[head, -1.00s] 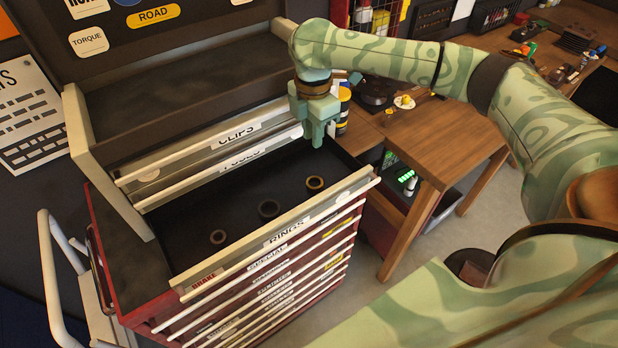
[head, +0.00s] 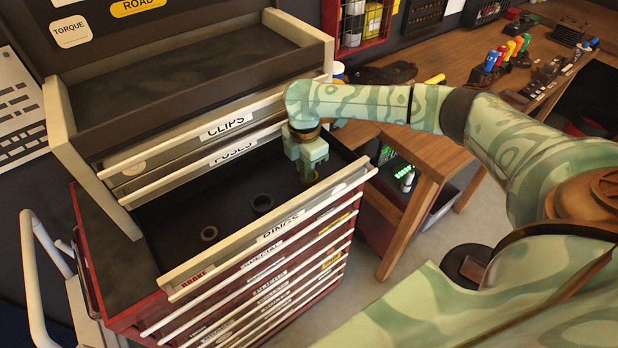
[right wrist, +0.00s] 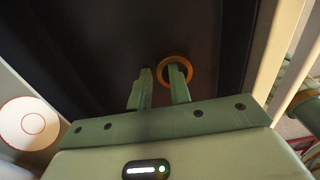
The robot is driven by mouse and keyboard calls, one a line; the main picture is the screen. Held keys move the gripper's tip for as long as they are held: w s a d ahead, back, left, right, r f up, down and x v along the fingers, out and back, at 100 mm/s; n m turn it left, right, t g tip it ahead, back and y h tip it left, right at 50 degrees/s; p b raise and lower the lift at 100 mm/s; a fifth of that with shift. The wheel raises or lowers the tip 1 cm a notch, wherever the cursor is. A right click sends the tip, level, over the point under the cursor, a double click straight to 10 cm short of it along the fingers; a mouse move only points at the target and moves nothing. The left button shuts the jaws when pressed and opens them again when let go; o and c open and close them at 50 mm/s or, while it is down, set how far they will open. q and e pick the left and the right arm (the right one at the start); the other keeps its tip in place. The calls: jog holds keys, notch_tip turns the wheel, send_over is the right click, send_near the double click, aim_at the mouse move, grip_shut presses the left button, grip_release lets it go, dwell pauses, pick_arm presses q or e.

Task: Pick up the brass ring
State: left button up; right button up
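The brass ring (right wrist: 189,67) lies on the dark floor of the open drawer marked RINGS in the right wrist view. In the head view my right gripper hides it. My right gripper (head: 307,179) points down into the right part of that drawer. In the right wrist view its two fingers (right wrist: 160,73) are apart. One finger overlaps the ring's opening and the other is left of the ring, so the ring's left side shows between them. I cannot tell whether they touch it. My left gripper is out of view.
Two darker rings, one in the middle (head: 262,203) and one at the left (head: 209,233), lie in the same drawer. The drawer front (head: 270,238) and the FUSES drawer (head: 232,152) bound the space. A wooden bench (head: 440,140) stands to the right.

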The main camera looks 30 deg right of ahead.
jog(key=shift+r, duration=0.1)
grip_shut()
